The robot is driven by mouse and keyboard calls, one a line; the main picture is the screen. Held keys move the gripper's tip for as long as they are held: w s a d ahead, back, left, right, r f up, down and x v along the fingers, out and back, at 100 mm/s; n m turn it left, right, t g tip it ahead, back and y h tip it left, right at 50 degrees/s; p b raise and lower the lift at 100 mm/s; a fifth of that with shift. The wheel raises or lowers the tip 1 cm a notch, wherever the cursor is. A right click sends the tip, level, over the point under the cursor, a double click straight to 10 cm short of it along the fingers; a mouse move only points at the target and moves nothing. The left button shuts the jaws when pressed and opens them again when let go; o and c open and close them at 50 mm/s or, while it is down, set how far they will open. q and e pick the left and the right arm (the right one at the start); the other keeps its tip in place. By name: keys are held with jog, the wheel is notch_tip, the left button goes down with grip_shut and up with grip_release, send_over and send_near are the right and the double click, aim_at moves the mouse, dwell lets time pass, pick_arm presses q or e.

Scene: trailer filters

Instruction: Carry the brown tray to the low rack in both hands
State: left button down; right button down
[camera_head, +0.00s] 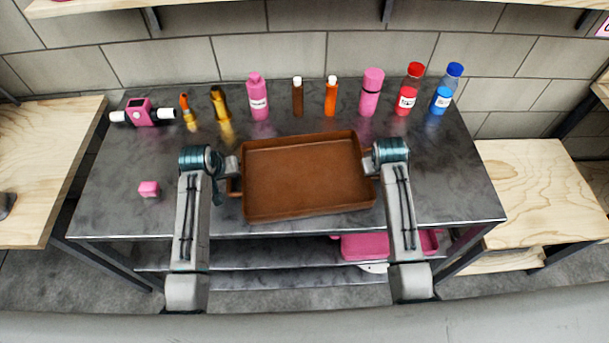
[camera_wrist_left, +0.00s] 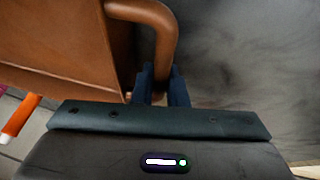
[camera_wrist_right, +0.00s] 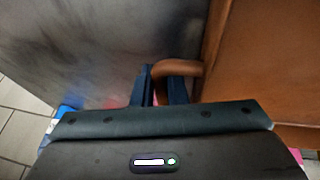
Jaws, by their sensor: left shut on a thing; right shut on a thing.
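The brown tray (camera_head: 305,178) is a shallow rectangular tray with a loop handle at each short end. It is at the middle of the dark metal table (camera_head: 440,190), slightly turned; whether it touches the top I cannot tell. It looks empty. My left gripper (camera_head: 233,175) is shut on its left handle, which shows in the left wrist view (camera_wrist_left: 165,45). My right gripper (camera_head: 372,167) is shut on its right handle, seen in the right wrist view (camera_wrist_right: 180,68). The low rack cannot be clearly identified; lower shelves (camera_head: 285,252) show under the table.
Several bottles stand along the back of the table, among them a pink bottle (camera_head: 258,98) and a blue-capped bottle (camera_head: 446,90). A pink device (camera_head: 141,112) and a pink block (camera_head: 149,188) are at left. Wooden surfaces flank the table (camera_head: 45,160) (camera_head: 545,190). A pink bin (camera_head: 365,246) sits below.

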pick_arm(q)
jog(key=shift+r, duration=0.15)
pick_arm(e)
jog(key=shift+r, duration=0.15)
